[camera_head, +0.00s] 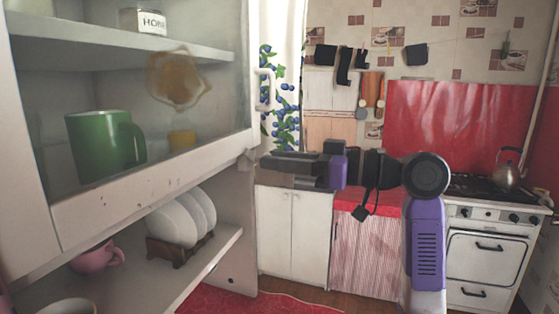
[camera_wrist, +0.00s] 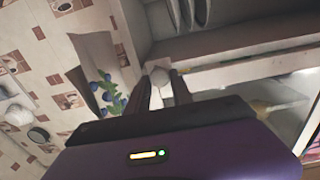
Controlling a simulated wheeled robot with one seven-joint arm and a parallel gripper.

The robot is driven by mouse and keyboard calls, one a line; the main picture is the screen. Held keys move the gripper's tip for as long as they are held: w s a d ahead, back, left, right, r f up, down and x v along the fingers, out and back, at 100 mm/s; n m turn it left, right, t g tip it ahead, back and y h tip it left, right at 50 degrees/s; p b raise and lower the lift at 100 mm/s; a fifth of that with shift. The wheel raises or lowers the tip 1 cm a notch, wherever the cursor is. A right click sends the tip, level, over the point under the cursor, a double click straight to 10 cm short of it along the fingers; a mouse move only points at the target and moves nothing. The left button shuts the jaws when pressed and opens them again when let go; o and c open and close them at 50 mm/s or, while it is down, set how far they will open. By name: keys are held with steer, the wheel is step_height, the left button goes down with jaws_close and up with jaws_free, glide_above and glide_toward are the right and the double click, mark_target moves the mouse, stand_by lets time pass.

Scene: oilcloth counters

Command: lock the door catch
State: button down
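The door catch (camera_head: 246,160) is a small pale piece at the lower right corner of the glass cabinet door (camera_head: 150,190). In the wrist view the catch (camera_wrist: 159,79) shows as a pale knob between my fingertips. My gripper (camera_head: 266,163) points left in the head view, with its tips just right of the catch. In the wrist view my gripper (camera_wrist: 163,76) has its two dark fingers apart, one on each side of the knob. I cannot tell whether either finger touches it. The door looks closed or nearly so; its exact fit is hard to see.
A pale door handle (camera_head: 265,90) stands above my gripper. Behind the glass are a green mug (camera_head: 95,140) and a jar (camera_head: 143,20). Plates (camera_head: 180,220) and a pink cup (camera_head: 97,257) sit on the open shelf below. A stove (camera_head: 490,255) is at the far right.

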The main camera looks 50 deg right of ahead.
steer(key=shift+r+m+p, duration=0.1)
steer(key=shift+m+p, duration=0.2)
steer(key=shift+p, duration=0.1)
steer(key=shift+d+m+p, duration=0.1)
steer(key=shift+m+p, duration=4.9)
steer(key=shift+m, duration=0.1)
steer(key=c, duration=1.2)
jaws_free()
steer(key=shift+o, duration=0.2)
steer(key=shift+f, duration=0.2)
